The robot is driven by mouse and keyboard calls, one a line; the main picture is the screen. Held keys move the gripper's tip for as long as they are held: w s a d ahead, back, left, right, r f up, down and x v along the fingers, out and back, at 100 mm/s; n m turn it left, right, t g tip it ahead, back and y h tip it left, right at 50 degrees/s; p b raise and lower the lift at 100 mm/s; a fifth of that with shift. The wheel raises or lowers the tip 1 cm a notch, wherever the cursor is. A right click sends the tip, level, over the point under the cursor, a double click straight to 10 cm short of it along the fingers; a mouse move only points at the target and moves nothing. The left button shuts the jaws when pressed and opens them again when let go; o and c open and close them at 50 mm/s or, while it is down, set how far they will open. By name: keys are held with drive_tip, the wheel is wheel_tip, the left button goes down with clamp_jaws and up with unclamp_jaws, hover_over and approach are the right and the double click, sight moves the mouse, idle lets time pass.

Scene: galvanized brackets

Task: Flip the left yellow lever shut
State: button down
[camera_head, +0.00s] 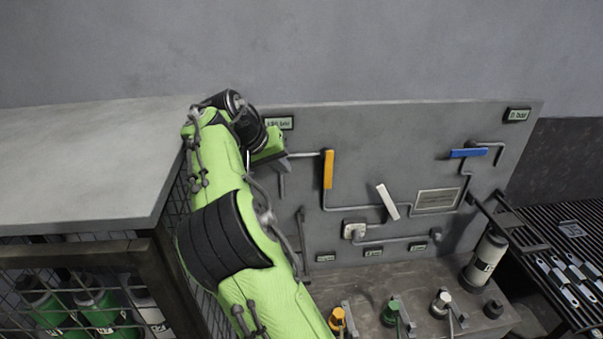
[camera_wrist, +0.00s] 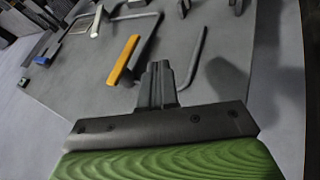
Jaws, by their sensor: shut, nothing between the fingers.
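The yellow lever (camera_head: 328,169) is on the grey wall panel, left of the white and blue levers. It stands nearly upright along the panel in the head view, and a pipe meets its upper end from the left. In the wrist view the yellow lever (camera_wrist: 123,60) lies just left of my fingertips. My gripper (camera_head: 284,164) is left of the lever in the head view, close to the panel and apart from the lever. In the wrist view my gripper's fingers (camera_wrist: 157,70) are together and hold nothing. My arm hides the panel's lower left part.
A white lever (camera_head: 388,202) and a blue lever (camera_head: 468,153) are further right on the panel (camera_head: 400,125). A bent pipe (camera_wrist: 196,55) is just right of my fingertips. A grey cylinder (camera_head: 486,257) and several small valves stand on the bench below. A wire-mesh cabinet (camera_head: 75,249) is at left.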

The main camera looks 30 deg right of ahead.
sight(327, 166)
drive_tip(key=d+f, duration=0.2)
drive_tip(key=d, duration=0.1)
drive_tip(key=d+f, duration=0.3)
drive_tip(key=d+f+b, duration=0.1)
drive_tip(key=d+f, duration=0.1)
drive_tip(key=d, duration=0.1)
drive_tip(key=shift+s+f, duration=0.2)
drive_tip(key=shift+s, duration=0.1)
